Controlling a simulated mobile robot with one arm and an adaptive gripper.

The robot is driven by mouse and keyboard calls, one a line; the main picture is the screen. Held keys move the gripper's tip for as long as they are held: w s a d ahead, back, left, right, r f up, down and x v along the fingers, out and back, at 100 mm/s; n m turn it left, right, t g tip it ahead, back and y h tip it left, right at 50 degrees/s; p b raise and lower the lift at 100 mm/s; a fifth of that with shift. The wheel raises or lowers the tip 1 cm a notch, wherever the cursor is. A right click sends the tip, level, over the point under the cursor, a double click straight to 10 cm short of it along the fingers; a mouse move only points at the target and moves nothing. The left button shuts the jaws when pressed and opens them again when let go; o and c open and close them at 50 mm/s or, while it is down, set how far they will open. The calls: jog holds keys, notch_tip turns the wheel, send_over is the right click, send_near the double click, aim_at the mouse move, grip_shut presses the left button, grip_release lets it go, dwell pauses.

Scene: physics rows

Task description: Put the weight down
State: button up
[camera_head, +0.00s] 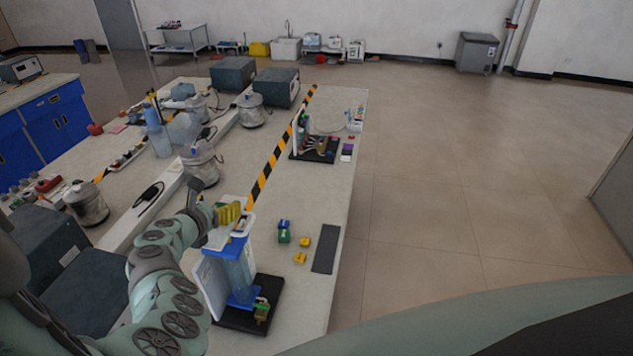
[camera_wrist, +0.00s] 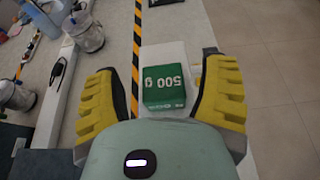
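A green block-shaped weight marked "500 g" (camera_wrist: 164,82) lies between the two yellow fingers of my gripper (camera_wrist: 162,100) in the wrist view. A gap shows on each side of it, so the fingers are open and not touching it. It appears to rest on a pale surface; its exact height is unclear. In the head view my gripper (camera_head: 228,212) is above the clear and blue apparatus (camera_head: 238,272); the fingers hide what is between them. Another green block (camera_head: 284,237) sits on the table to the right, beside a blue block (camera_head: 284,224).
Two yellow blocks (camera_head: 304,242) and a dark strip (camera_head: 325,249) lie on the table (camera_head: 330,180) right of the apparatus. A yellow-black striped line (camera_head: 270,165) runs along it. A second stand (camera_head: 315,150) is farther back. The floor on the right is clear.

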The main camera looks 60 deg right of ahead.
jog(key=shift+r, duration=0.25)
jog(key=shift+b+v, duration=0.6)
jog(key=shift+v, duration=2.3)
jog(key=b+v, duration=0.2)
jog(key=v, duration=0.4)
jog(key=shift+s+f, duration=0.15)
